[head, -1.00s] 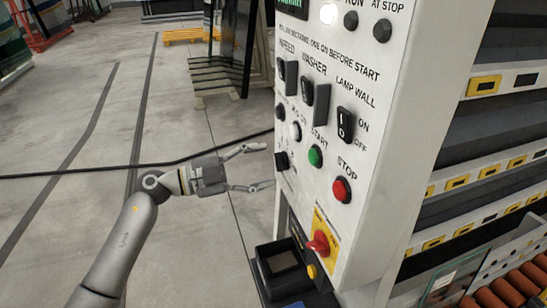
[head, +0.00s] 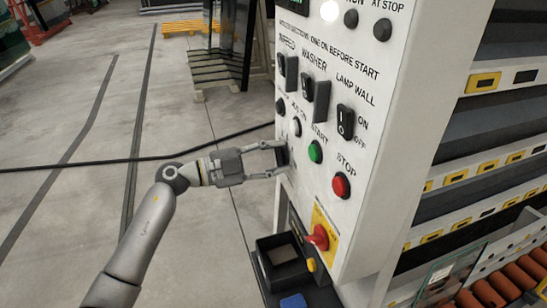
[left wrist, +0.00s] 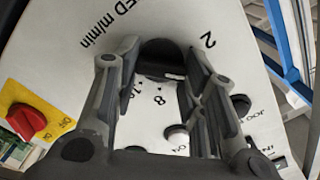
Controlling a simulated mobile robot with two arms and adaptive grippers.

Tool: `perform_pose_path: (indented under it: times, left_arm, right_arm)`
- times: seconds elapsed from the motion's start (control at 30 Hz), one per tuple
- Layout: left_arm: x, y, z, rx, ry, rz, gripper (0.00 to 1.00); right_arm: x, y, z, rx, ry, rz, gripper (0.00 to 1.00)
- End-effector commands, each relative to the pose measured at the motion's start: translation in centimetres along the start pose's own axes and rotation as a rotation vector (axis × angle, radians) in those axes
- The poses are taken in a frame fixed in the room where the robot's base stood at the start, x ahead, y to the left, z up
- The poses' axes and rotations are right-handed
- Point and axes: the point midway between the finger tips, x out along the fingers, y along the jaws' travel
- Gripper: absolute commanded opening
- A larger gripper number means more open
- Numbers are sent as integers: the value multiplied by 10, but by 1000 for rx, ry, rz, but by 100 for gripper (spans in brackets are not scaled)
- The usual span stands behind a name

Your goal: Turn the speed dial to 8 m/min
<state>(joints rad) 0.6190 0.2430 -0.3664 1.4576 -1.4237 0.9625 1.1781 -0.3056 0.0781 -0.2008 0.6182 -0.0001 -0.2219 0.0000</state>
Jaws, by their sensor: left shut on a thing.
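The black speed dial (head: 282,156) is on the left edge of the white control panel (head: 335,215). My left gripper (head: 279,156) is shut on the dial, with one finger on either side of it. In the left wrist view the dial (left wrist: 158,50) shows as a dark round knob between the fingertips (left wrist: 158,65). Printed marks 2, 8 and 10 and the letters "m/min" are around it. A small pale mark shows at the dial's lower edge, near the 8; I cannot tell for sure where the dial points. My right gripper is not in view.
Close to the dial are a white button (head: 295,127), a green start button (head: 315,151) and a red stop button (head: 341,186). A red rotary switch on yellow (head: 319,237) is lower.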

Motion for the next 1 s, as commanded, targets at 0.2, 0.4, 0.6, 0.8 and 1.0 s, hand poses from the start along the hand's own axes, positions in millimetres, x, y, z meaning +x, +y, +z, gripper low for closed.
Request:
perform_pose_path:
  times: [0.2,0.4,0.6,0.8,1.0]
  left_arm:
    - [0,1,1,22,-1,1,15]
    - [0,2,1,109,-2,1,15]
    - [-1,4,3,264,-2,1,15]
    - [-1,5,3,454,-1,2,15]
    - [-1,6,4,645,-2,2,15]
  right_arm:
    - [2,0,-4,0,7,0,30]
    - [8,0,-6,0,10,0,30]
    - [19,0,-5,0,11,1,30]
    - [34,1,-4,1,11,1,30]
    - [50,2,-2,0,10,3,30]
